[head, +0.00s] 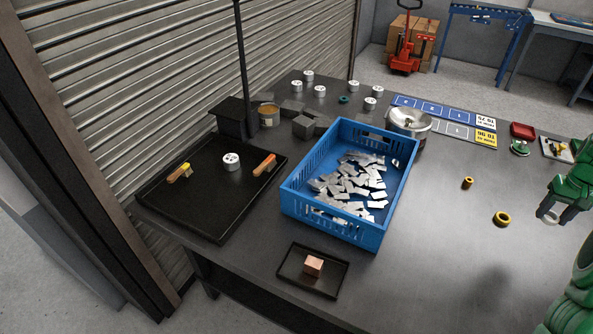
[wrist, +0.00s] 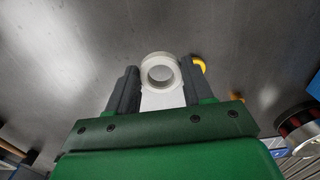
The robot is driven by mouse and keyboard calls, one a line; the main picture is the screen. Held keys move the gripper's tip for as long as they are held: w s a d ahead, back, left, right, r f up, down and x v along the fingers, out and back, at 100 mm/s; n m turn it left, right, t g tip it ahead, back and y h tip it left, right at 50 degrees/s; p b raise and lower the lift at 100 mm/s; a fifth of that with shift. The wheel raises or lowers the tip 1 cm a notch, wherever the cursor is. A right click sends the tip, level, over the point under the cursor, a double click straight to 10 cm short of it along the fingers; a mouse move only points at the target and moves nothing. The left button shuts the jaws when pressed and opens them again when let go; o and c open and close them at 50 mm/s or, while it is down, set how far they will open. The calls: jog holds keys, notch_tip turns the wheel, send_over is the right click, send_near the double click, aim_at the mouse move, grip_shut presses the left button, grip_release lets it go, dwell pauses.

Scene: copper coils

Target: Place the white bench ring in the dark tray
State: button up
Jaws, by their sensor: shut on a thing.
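My gripper (wrist: 158,82) is shut on the white bench ring (wrist: 160,71), which sits between the two grey fingertips in the wrist view. In the head view my green gripper (head: 548,211) is at the right edge, above the bench; the ring is too small there to tell apart clearly from the fingers. A large dark tray (head: 205,220) lies at the left of the bench, holding two wooden-handled brushes and a white spool (head: 231,161). A smaller dark tray (head: 293,283) at the front holds a copper block (head: 313,266).
A blue crate (head: 330,228) of metal pieces stands between my gripper and the large tray. Brass-coloured rings (head: 502,218) (head: 467,183) lie near my gripper. A metal bowl (head: 408,122), red dish (head: 522,130) and white spools stand behind. The front right bench is clear.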

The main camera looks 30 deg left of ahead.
jog(key=w+a+n, duration=0.2)
jog(key=a+n, duration=0.4)
jog(key=a, duration=3.2)
jog(key=s+a+n, duration=0.2)
jog(key=s+a, duration=0.3)
jog(key=a, duration=0.5)
jog(key=s+a+n, duration=0.1)
jog(key=s+a, duration=0.5)
jog(key=a, duration=0.5)
jog(key=s+a+r+n, duration=0.1)
jog(key=s+a+n, duration=0.1)
jog(key=s+a, duration=0.4)
jog(key=shift+s+a+n, duration=0.1)
jog(key=shift+a+n, duration=0.2)
jog(key=shift+a, duration=2.35)
jog(key=s+a+n, duration=0.3)
jog(key=s+a, duration=1.1)
jog(key=s, duration=0.4)
jog(key=shift+w+a+f, duration=1.25)
jog(key=shift+a+f, duration=0.35)
jog(key=shift+a, duration=0.3)
jog(key=shift+w+a+f, duration=1.25)
jog(key=shift+a+f, duration=0.3)
jog(key=shift+a, duration=0.4)
jog(key=shift+w+a+f, duration=1.25)
jog(key=shift+a+f, duration=0.35)
jog(key=shift+a, duration=0.3)
jog(key=shift+a+f, duration=0.15)
jog(key=shift+f, duration=0.05)
jog(key=shift+f, duration=0.1)
